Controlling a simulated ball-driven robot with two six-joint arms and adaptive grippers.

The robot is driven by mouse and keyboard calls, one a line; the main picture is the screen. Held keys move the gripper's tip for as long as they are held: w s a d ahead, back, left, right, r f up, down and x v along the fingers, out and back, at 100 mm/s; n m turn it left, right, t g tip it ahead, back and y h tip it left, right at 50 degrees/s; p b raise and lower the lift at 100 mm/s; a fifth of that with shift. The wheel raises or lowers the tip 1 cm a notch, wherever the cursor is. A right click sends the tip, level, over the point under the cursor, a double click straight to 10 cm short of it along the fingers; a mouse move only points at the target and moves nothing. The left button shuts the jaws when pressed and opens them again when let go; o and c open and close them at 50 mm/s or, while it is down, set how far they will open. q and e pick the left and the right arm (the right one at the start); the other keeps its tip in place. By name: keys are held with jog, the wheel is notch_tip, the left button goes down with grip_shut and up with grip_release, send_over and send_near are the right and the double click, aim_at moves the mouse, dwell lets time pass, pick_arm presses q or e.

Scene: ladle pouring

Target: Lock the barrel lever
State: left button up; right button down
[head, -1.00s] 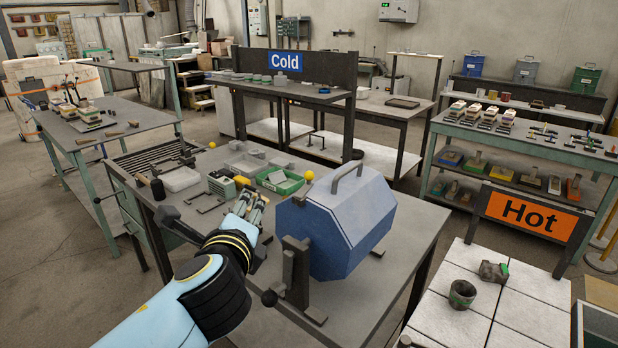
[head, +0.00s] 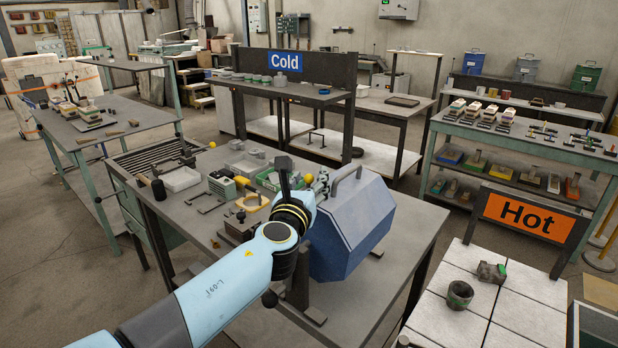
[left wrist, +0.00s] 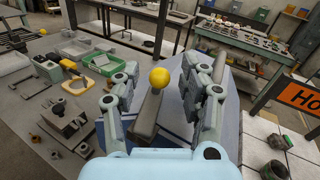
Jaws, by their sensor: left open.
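The blue faceted barrel (head: 352,225) sits on its stand on the grey workbench, with a grey handle on top. In the left wrist view, a grey lever (left wrist: 147,115) with a yellow ball knob (left wrist: 160,77) stands beside the blue barrel (left wrist: 175,97). My left gripper (left wrist: 163,88) is open, with one finger on each side of the lever; I cannot tell whether either touches it. In the head view my left gripper (head: 318,183) is at the barrel's upper left, and its wrist hides the lever. My right gripper is not in view.
Grey fixtures, a green tray (head: 270,180) and a white tray (head: 181,179) lie on the bench left of the barrel. A second yellow ball (left wrist: 67,64) stands farther left. Two dark pots rest on the pale low surface (head: 530,320) at right.

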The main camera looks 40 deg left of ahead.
pick_arm(q)
jog(key=shift+w+a, duration=0.1)
jog(key=shift+w, duration=0.2)
grip_shut()
